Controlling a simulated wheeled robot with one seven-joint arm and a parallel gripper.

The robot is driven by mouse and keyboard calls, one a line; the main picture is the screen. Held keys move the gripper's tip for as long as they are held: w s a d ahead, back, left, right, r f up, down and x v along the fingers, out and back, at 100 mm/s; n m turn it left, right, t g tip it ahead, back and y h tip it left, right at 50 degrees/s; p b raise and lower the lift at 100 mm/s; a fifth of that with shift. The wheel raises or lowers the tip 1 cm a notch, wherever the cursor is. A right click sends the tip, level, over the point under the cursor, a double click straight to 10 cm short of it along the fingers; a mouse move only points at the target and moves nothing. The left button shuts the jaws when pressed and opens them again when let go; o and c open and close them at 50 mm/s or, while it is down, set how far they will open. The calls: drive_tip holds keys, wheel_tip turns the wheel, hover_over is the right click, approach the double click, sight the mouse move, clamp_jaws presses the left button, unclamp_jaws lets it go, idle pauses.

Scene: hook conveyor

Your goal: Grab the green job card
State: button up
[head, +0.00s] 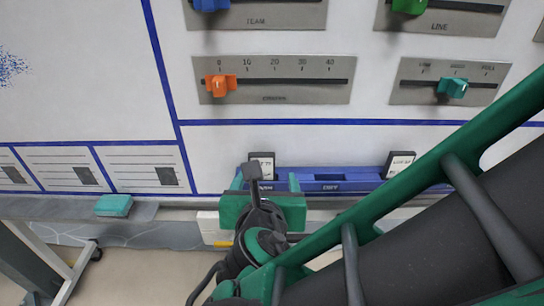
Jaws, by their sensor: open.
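I cannot make out a plainly green job card. Two dark-edged cards with white labels stand at a blue rack (335,181): a left card (262,158) and a right card (399,162). My gripper (266,183) is open in front of the rack's left end, with its fingers pointing at the board. The left card shows just above and between the fingers, partly hidden by a dark part of my gripper. I cannot tell whether the fingers touch it. My arm hides part of the rack's right side.
A teal block (114,205) lies on the grey ledge (150,211) at left. Above, the white board carries an orange slider (218,86), a teal slider (453,87), a blue slider (211,5) and a green slider (409,6). White job sheets (58,164) are at lower left.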

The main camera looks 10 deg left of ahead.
sight(267, 160)
drive_tip(key=x, duration=0.3)
drive_tip(key=a+x, duration=0.1)
drive_tip(key=x, duration=0.6)
drive_tip(key=shift+w+a+f, duration=0.1)
drive_tip(key=shift+a, duration=0.1)
drive_tip(key=c, duration=1.1)
